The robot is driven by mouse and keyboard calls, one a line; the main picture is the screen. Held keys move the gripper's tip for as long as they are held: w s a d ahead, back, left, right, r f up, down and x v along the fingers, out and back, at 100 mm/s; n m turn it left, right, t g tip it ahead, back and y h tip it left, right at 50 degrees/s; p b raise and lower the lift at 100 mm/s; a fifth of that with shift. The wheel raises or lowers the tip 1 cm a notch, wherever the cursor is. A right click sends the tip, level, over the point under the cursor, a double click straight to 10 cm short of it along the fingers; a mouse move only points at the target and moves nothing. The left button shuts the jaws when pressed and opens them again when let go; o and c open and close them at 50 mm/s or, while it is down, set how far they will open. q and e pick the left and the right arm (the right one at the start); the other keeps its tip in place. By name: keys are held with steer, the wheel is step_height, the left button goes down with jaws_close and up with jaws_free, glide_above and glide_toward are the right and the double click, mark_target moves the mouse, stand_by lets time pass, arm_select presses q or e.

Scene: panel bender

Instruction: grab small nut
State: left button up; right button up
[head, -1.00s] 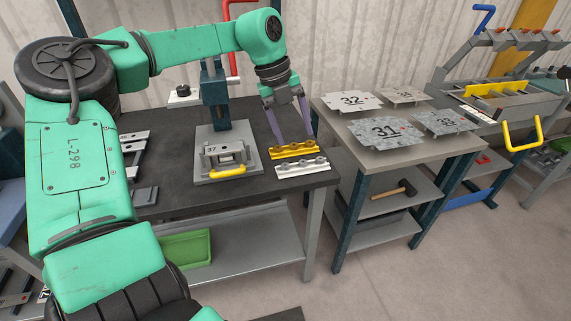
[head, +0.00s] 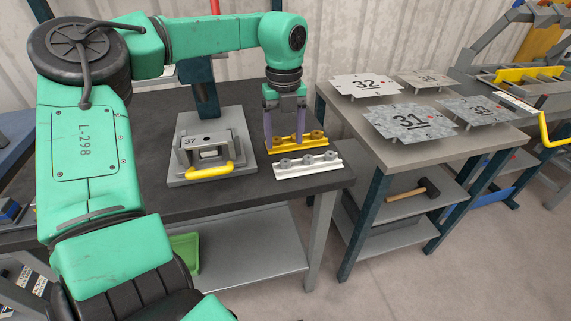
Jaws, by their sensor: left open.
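A yellow holder (head: 285,148) with grey nuts on top lies near the right end of the dark workbench. A white holder (head: 308,167) with similar grey nuts (head: 309,160) lies just in front of it. I cannot tell from their size which nut is the small one. My left gripper (head: 284,141) points down at the yellow holder, its two fingers apart and their tips close to its nuts. The fingers partly cover the nuts at the left and middle; a nut at the right end (head: 316,135) shows clear. Contact cannot be told. My right gripper is out of view.
A grey fixture marked 37 (head: 205,145) with a yellow handle (head: 212,172) stands left of the holders on the dark workbench (head: 240,195). A second table (head: 375,150) with numbered metal plates stands to the right. A hammer (head: 428,187) lies on its shelf.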

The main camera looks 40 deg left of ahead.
mark_target(286, 162)
arm_select(q)
steer(key=f+p, duration=0.1)
steer(key=f, duration=0.6)
steer(key=shift+w, duration=0.2)
jaws_close()
steer(key=shift+r, duration=0.15)
